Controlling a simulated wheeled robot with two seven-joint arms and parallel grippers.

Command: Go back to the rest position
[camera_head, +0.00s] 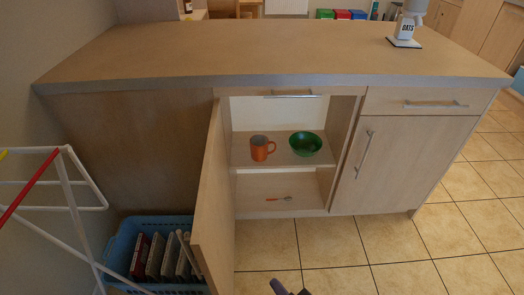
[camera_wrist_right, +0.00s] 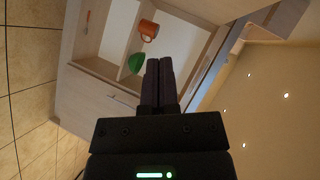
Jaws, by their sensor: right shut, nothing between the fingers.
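My right gripper (camera_head: 282,287) shows only as a dark tip at the bottom edge of the head view. In the right wrist view its two fingers (camera_wrist_right: 159,68) are together, with nothing between them. The fingers point toward the open cabinet but are apart from it in the head view. My left gripper is not in view.
The cabinet door (camera_head: 212,205) stands open toward me. Inside are an orange mug (camera_head: 261,148) and a green bowl (camera_head: 305,143) on the shelf, and a small utensil (camera_head: 279,198) below. A blue crate (camera_head: 124,244) and white rack (camera_head: 70,190) stand left. Floor at right is clear.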

